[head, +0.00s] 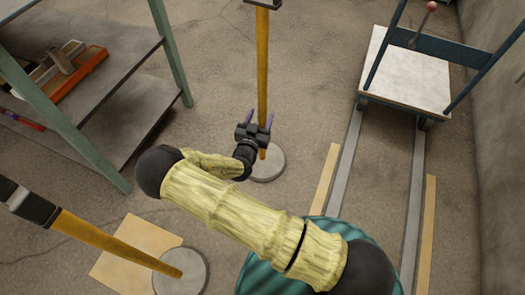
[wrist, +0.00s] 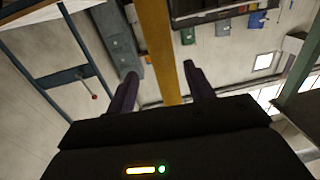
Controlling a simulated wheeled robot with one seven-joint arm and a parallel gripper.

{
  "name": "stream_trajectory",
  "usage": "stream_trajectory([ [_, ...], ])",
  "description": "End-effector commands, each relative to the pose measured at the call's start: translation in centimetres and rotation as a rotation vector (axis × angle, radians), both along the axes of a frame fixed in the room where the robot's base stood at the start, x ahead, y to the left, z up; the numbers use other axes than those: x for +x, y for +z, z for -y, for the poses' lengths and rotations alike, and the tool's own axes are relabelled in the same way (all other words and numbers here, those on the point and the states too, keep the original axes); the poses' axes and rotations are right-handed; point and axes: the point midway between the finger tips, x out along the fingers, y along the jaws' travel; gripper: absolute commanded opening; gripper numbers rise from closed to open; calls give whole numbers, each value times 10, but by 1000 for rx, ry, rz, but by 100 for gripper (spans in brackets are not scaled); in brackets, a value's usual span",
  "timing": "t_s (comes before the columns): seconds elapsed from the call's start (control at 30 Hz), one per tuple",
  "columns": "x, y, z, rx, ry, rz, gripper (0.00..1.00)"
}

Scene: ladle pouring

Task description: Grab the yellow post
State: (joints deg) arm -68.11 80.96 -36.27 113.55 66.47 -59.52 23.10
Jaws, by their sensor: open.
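A yellow post (head: 262,70) stands upright on a round grey base (head: 267,164) in the middle of the head view. My gripper (head: 259,118) is open, its two purple fingers pointing at the post, one on each side of it in the picture. In the wrist view the post (wrist: 155,40) runs down between the two fingers (wrist: 160,69). I cannot tell how deep it sits between them, and no finger visibly touches it. The gripper body hides a short stretch of the post in the head view. A second yellow post (head: 110,243) with a black upper part stands at the lower left.
A green-framed shelf (head: 115,85) with an orange box (head: 75,78) stands at the left. A flat cart (head: 405,72) with blue handles is at the upper right, above two grey floor rails (head: 346,160). A tan board (head: 130,255) lies by the second post.

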Motion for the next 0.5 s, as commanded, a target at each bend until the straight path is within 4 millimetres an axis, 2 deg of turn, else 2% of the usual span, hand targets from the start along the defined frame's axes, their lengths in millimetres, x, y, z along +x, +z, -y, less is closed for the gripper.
stream_trajectory([
  [0.3,40,-1,6,2,-2,1,53],
  [0.5,46,3,7,1,-1,0,53],
])
